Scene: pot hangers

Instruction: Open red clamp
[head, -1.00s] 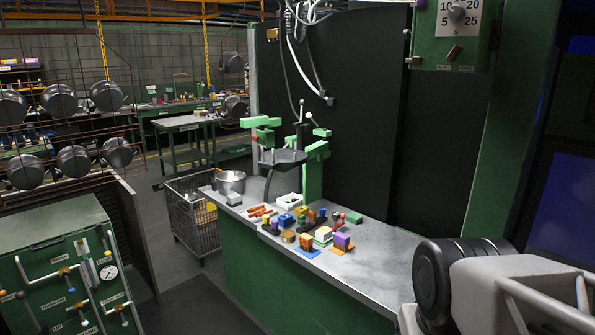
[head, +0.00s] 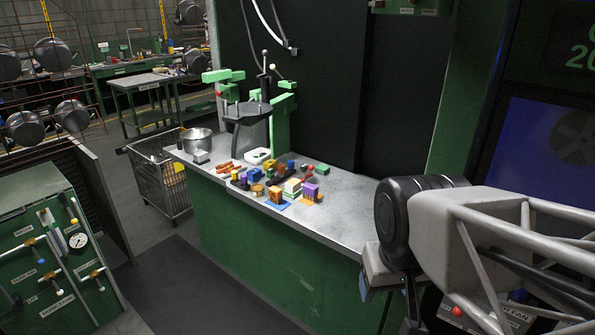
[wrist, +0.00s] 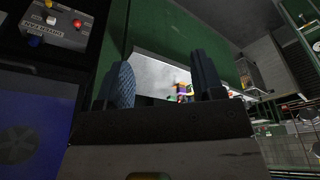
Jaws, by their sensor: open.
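My gripper (wrist: 163,85) shows in the wrist view with two dark ribbed fingers spread apart and nothing between them. In the head view my arm is at the right, well apart from the bench fixture. A green fixture with a dark plate (head: 247,109) and upright levers stands at the far end of the bench. A small red tip (head: 217,93) shows at its left side. Red-orange pieces (head: 226,167) lie on the bench near the fixture. I cannot tell which red part is the clamp, or whether it is open or shut.
The green bench (head: 345,211) has a clear grey top at its near right end. Several coloured blocks lie mid-bench, with a metal pot (head: 196,138) at the far left. A wire cart (head: 158,179) stands left of the bench. A control box (wrist: 54,24) shows in the wrist view.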

